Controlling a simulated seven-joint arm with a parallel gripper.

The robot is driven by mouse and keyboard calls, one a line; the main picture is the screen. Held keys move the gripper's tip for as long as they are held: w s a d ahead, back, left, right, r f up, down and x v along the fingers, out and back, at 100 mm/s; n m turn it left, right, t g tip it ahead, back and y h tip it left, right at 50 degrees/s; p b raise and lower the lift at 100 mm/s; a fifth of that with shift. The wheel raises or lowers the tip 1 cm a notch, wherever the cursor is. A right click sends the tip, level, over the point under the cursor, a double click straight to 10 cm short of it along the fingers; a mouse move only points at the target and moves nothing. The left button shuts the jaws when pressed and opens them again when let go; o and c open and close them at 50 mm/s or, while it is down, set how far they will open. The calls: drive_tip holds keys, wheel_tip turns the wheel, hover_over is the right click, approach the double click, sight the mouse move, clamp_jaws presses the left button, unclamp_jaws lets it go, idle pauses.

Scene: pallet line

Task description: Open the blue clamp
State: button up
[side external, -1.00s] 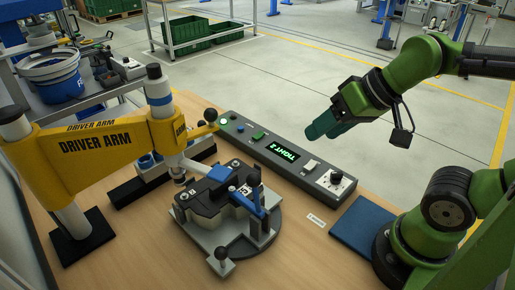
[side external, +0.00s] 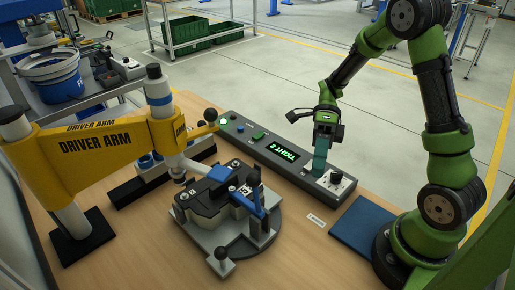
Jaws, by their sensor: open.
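The blue clamp (side external: 251,199) is on a grey round fixture (side external: 207,238) at the centre of the wooden bench. Its blue arm lies across a black and grey workpiece (side external: 208,197), and a dark upright part stands at its right end. My gripper (side external: 318,172) points down over the right part of the control panel, to the right of the clamp and apart from it. Its teal fingers are seen edge-on, so the gap between them is hard to see. Nothing shows held in them.
The control panel (side external: 250,141) has a lit green display reading "TIGHT 2", buttons and a dial. The yellow driver arm (side external: 95,155) reaches over the fixture from the left. A blue mat (side external: 362,226) lies on the bench (side external: 300,262) at right.

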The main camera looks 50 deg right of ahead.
drive_tip(key=w+m+y, duration=0.4)
drive_tip(key=m, duration=0.6)
drive_tip(key=m+t+y, duration=0.3)
drive_tip(key=m, duration=0.6)
approach(253, 179)
drive_tip(key=a, duration=0.6)
drive_tip(key=s+a+f, duration=0.1)
drive_tip(key=a, duration=0.2)
drive_tip(key=shift+s+a, duration=0.1)
drive_tip(key=shift+a, duration=0.1)
clamp_jaws()
